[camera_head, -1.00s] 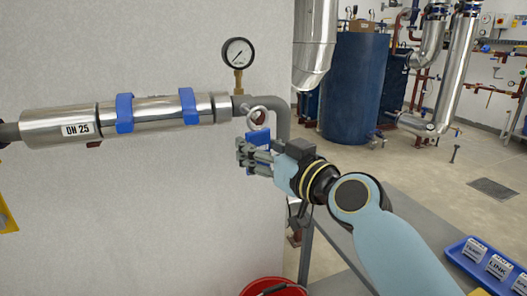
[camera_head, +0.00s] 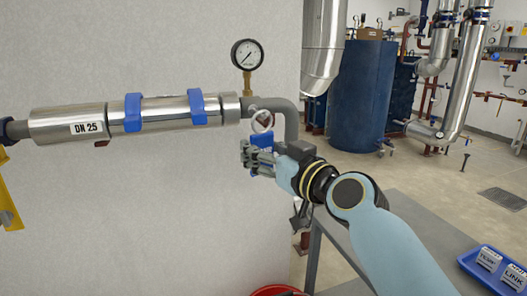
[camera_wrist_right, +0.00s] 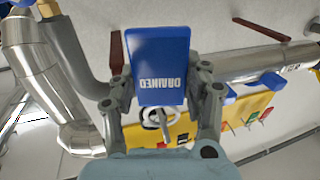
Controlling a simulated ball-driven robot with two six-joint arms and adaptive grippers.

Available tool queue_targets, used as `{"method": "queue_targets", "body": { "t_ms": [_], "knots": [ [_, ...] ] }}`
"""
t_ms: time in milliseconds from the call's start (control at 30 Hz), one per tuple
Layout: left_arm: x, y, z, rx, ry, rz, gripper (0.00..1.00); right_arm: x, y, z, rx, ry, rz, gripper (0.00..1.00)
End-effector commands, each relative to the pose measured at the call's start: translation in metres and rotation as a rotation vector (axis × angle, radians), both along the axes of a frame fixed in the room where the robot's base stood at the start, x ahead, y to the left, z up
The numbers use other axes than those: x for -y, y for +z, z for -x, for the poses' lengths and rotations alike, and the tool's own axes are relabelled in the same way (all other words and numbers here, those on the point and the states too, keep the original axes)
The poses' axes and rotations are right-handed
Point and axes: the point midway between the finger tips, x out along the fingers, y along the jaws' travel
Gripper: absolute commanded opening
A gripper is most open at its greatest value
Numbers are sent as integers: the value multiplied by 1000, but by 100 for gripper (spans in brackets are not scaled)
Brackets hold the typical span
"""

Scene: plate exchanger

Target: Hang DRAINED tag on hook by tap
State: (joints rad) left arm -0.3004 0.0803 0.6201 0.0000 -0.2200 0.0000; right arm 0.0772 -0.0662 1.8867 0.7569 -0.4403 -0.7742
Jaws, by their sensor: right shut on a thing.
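My right gripper (camera_head: 262,158) is shut on the blue DRAINED tag (camera_head: 263,140), below the pipe elbow in the head view. The tag stands roughly upright, with a pale metal ring (camera_head: 262,120) above it. In the right wrist view the tag (camera_wrist_right: 160,62) sits between the two fingers of the right gripper (camera_wrist_right: 160,95), its white lettering upside down. The ring (camera_wrist_right: 155,118) shows at the tag's palm-side edge. I cannot make out the hook, and I cannot tell whether the ring touches anything. My left gripper is not in view.
The grey pipe elbow (camera_head: 285,108) and pressure gauge (camera_head: 247,55) are just above the gripper. The clad DN 25 pipe (camera_head: 68,127) runs left along the pale wall. A blue tray (camera_head: 477,265) with labels sits on the grey bench at lower right.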

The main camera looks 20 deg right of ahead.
Motion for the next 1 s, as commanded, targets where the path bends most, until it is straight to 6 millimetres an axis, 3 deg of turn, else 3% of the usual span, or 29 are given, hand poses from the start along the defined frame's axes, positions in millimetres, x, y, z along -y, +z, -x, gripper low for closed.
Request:
{"method": "queue_targets", "body": {
  "t_ms": [200, 233, 433, 767, 1000],
  "knots": [
    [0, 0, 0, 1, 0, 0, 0, 0, 0, 0, 0, 0, 0, 18],
    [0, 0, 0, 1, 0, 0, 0, 0, 0, 0, 0, 0, 0, 49],
    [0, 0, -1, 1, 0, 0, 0, 0, 0, 0, 0, 0, 0, 75],
    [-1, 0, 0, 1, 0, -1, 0, 1, -1, 4, -1, 0, 0, 75],
    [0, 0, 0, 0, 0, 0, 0, 14, -2, 45, -3, -1, 2, 75]
  ]
}}
